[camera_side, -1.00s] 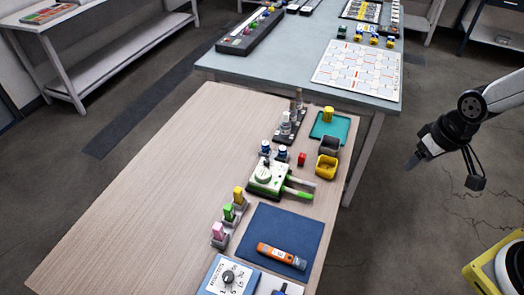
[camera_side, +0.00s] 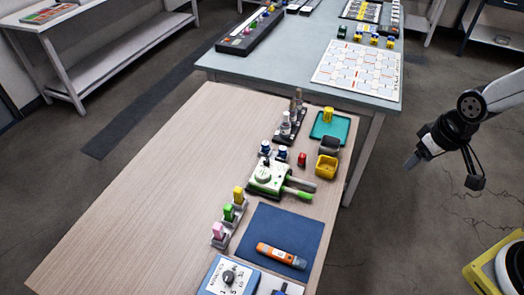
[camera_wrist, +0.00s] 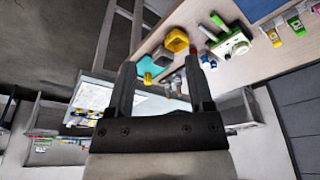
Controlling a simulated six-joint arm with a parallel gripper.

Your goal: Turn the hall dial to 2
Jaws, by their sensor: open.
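A white panel with a black dial knob (camera_side: 228,277) and printed numbers around it lies at the near end of the wooden table in the side view, partly cut off by the frame. Its lettering and the knob's exact setting are too small to read. A green and white device (camera_side: 267,178) with a round white knob sits farther up the table; it also shows in the wrist view (camera_wrist: 229,42). My gripper (camera_side: 412,161) hangs in the air right of the table, well apart from both. In the wrist view my gripper (camera_wrist: 162,78) has its two fingers spread with nothing held.
A blue mat (camera_side: 265,232) bears an orange instrument (camera_side: 281,256). Nearby are colored blocks in grey holders (camera_side: 228,218), a yellow bin (camera_side: 327,167), a grey bin (camera_side: 329,146) and a teal tray (camera_side: 341,126) with a yellow item. The table's left side is clear.

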